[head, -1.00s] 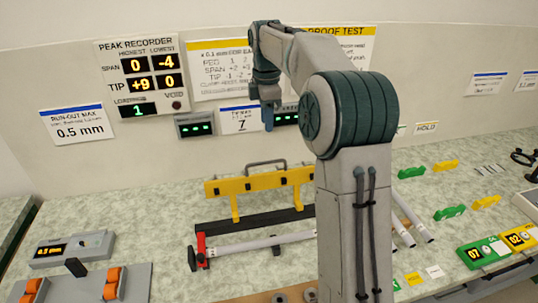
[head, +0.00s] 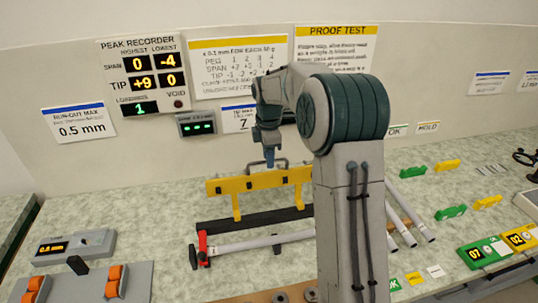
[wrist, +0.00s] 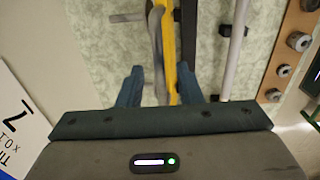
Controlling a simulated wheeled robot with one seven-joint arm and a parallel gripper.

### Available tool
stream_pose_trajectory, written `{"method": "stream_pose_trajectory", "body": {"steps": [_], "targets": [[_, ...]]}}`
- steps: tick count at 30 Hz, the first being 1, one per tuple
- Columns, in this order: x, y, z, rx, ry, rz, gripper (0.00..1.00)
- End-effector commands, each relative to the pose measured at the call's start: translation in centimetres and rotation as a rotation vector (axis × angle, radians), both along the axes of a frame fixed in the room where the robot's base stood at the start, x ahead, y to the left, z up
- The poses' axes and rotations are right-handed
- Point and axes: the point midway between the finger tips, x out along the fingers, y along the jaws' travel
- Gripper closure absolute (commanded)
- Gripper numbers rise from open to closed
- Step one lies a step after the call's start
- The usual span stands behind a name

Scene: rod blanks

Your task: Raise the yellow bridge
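The yellow bridge (head: 240,185) stands on two legs over a dark rail on the bench, with a grey handle (head: 252,164) on top. My gripper (head: 269,162) points down just above the bridge, by the handle. In the wrist view my gripper (wrist: 159,88) has its two fingers apart. The yellow bridge (wrist: 170,45) and its grey handle (wrist: 155,35) run between the fingers, with a gap on either side. I cannot tell how deep the handle lies between the fingertips.
A pale rod (head: 245,244) lies in front of the dark rail (head: 262,219), by a red end piece (head: 203,247). More pale rods (head: 408,222) lie at the right. The back wall with its peak recorder (head: 143,77) and signs stands close behind the bridge.

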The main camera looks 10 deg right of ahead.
Motion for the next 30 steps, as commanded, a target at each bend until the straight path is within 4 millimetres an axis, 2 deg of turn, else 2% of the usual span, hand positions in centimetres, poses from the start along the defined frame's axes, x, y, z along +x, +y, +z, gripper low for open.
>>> {"method": "stream_pose_trajectory", "body": {"steps": [2,3,6,14,23,30], "targets": [[0.0,0.0,0.0,0.0,0.0,0.0,0.68],[0.0,0.0,0.0,0.0,0.0,0.0,0.73],[0.0,0.0,0.0,0.0,0.0,0.0,1.0],[-0.2,0.0,0.0,0.0,-0.013,0.0,1.0],[-2.2,0.0,0.4,0.001,-0.103,-0.001,1.0],[-3.8,0.0,0.9,0.001,-0.102,0.0,1.0]]}}
